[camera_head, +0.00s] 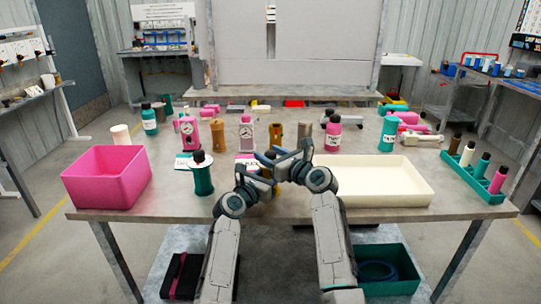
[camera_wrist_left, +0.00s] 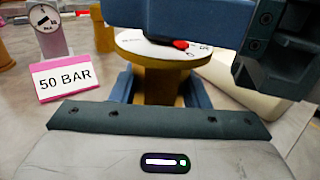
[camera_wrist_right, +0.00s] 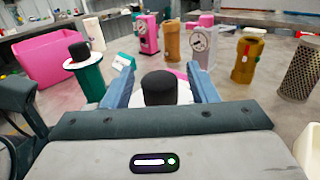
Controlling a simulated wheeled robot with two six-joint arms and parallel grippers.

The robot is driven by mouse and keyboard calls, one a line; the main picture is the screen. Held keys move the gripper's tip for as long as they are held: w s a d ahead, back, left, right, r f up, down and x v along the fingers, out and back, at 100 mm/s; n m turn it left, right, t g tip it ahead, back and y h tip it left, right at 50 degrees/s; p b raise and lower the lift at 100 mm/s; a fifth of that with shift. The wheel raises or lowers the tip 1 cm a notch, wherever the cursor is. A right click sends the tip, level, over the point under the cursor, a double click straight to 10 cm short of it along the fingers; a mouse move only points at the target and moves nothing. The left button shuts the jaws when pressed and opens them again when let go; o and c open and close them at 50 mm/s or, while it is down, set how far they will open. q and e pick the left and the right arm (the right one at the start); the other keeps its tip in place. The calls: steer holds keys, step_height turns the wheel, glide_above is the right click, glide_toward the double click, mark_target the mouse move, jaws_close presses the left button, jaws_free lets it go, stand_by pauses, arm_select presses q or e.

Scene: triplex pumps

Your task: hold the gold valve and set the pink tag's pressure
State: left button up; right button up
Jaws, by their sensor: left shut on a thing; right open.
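The gold valve (camera_wrist_left: 158,86) stands between the fingers of my left gripper (camera_wrist_left: 160,92), which is shut on its body. Its round dial plate (camera_wrist_left: 135,47) has a red pointer (camera_wrist_left: 181,44). My right gripper (camera_wrist_right: 162,90) is open, its fingers on either side of the valve's black knob (camera_wrist_right: 160,88). In the head view both grippers, right (camera_head: 274,160) and left (camera_head: 260,182), crowd the valve and largely hide it.
A teal valve (camera_head: 202,178) with a black knob stands to the left, near a pink bin (camera_head: 107,180). A cream tray (camera_head: 385,203) lies to the right, then a teal rack (camera_head: 468,180) of bottles. Several gauges, cylinders and bottles stand behind.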

steer(key=c, duration=1)
steer(key=shift+o, duration=0.2)
steer(key=shift+f+n+g+y, duration=0.1)
steer(key=shift+n+g+y, duration=0.3)
steer(key=shift+y, duration=0.1)
steer(key=n+g+y, duration=0.3)
steer(key=g, duration=0.1)
steer(key=shift+w+n+g, duration=0.1)
steer(key=shift+n+g, duration=0.2)
steer(key=shift+g, duration=0.1)
steer(key=shift+n+g+y, duration=0.9)
steer(key=shift+n+g, duration=0.7)
steer(key=shift+g, duration=1)
steer(key=o, duration=1)
steer(key=shift+c, duration=0.2)
